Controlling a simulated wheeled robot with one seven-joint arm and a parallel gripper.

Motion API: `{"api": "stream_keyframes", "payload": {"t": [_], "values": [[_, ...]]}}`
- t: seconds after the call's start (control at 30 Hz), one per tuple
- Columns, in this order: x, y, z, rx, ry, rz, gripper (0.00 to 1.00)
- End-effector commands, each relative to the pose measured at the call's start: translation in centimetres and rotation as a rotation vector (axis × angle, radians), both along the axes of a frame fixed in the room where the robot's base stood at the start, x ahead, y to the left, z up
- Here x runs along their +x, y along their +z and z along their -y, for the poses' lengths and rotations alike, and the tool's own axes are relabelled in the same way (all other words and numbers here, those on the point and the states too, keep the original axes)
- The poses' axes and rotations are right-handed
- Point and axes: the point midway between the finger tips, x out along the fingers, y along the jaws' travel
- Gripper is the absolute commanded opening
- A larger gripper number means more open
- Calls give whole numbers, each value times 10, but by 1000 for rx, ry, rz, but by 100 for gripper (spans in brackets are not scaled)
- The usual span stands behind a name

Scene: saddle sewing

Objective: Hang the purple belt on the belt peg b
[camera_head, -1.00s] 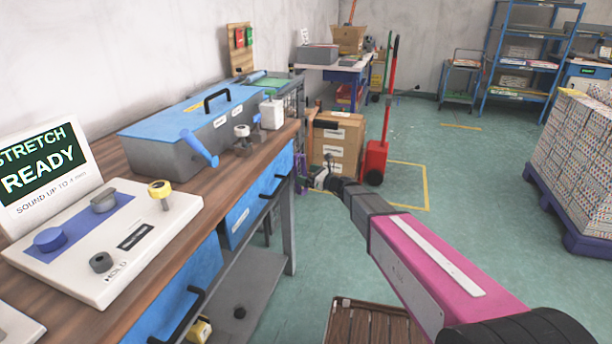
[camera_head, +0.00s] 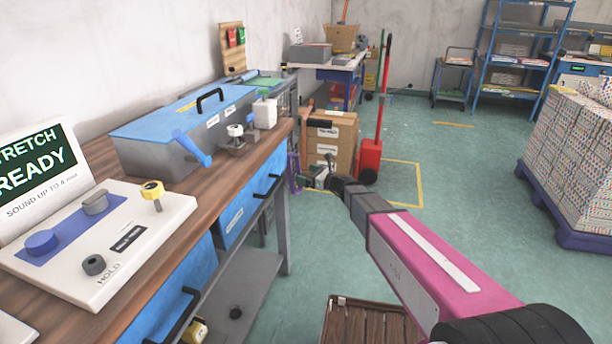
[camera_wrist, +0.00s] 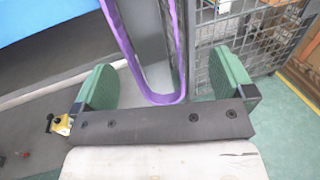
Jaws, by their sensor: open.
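The purple belt (camera_wrist: 176,62) hangs as a narrow loop in the wrist view, its rounded lower end between my two green finger pads. My gripper (camera_wrist: 164,77) is open, with a gap on each side of the belt, so the pads do not appear to press on it. In the head view the purple belt (camera_head: 293,172) is a thin strip beside the far end of the workbench, just left of my gripper (camera_head: 308,174). The belt's upper end is out of the wrist view. I cannot identify belt peg b in either view.
The wooden workbench (camera_head: 185,190) with blue drawers runs along the left. Cardboard boxes (camera_head: 330,145) and a red hand truck (camera_head: 370,158) stand just beyond my gripper. A loaded pallet (camera_head: 565,205) is at the right. The green floor between is mostly clear.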

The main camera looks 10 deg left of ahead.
Motion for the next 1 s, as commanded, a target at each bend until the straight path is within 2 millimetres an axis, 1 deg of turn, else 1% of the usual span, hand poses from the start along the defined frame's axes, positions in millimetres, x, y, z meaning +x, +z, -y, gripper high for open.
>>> {"api": "stream_keyframes", "payload": {"t": [1.0], "values": [[-2,0,26,0,0,0,100]]}}
